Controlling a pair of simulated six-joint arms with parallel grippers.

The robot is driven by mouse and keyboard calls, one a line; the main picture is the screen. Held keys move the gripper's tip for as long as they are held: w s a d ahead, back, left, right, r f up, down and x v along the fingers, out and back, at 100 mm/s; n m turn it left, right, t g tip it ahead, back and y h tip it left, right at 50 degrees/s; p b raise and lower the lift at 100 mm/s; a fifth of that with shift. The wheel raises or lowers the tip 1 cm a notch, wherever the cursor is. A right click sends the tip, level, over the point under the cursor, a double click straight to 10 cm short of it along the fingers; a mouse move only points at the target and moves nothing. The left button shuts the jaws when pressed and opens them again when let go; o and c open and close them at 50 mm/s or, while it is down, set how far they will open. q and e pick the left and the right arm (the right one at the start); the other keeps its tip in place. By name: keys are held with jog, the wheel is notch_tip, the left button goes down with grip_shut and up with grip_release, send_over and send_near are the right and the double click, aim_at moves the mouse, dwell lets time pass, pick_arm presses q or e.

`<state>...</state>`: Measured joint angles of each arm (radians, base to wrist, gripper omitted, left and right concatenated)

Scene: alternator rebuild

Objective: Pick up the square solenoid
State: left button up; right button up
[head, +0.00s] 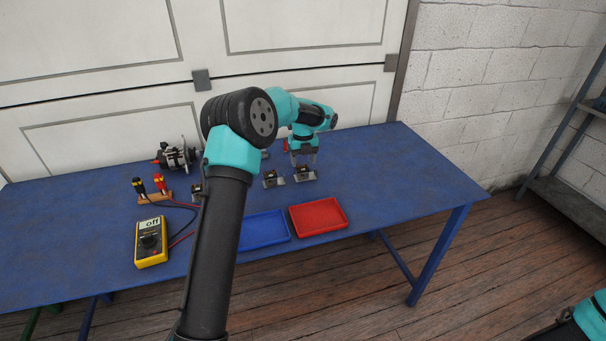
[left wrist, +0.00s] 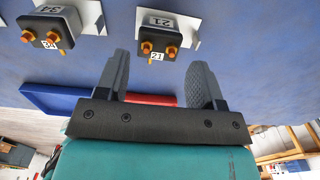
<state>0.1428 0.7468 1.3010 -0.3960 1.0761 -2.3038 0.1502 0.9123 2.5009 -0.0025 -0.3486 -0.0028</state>
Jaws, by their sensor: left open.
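My left gripper (head: 303,160) is open and empty, pointing down just above a small dark block-shaped unit on a light plate (head: 304,174), labelled 21. In the left wrist view this unit (left wrist: 160,37) shows beyond and between the open fingertips (left wrist: 161,62), with two copper-coloured terminals, and is not gripped. A second similar unit (head: 272,178), with a label that seems to read 34, stands to its left; it also shows in the left wrist view (left wrist: 47,30). Both look boxy, so I cannot tell which is the square solenoid. My right gripper is out of view.
A red tray (head: 319,216) and a blue tray (head: 263,229) lie in front of the units. The table's right side (head: 410,175) is clear.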

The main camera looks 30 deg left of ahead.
aim_at(302, 167)
pick_arm(q)
jog(key=shift+a+f, duration=0.2)
jog(key=shift+f, duration=2.35)
jog(key=shift+w, duration=0.1)
jog(key=c, duration=0.8)
jog(key=shift+c, duration=0.2)
jog(key=shift+r, duration=0.15)
jog(key=shift+r, duration=1.5)
jog(key=shift+s+d+r, duration=0.15)
jog(key=shift+s, duration=0.05)
jog(key=s+d, duration=0.2)
jog(key=s, duration=0.2)
jog(key=s+d+r, duration=0.1)
jog(key=s+d, duration=0.2)
jog(key=s, duration=0.2)
jog(key=s+d, duration=0.3)
jog(key=s, duration=0.1)
jog(key=shift+s+r, duration=0.15)
jog(key=shift+r, duration=0.05)
jog(key=shift+d, duration=0.1)
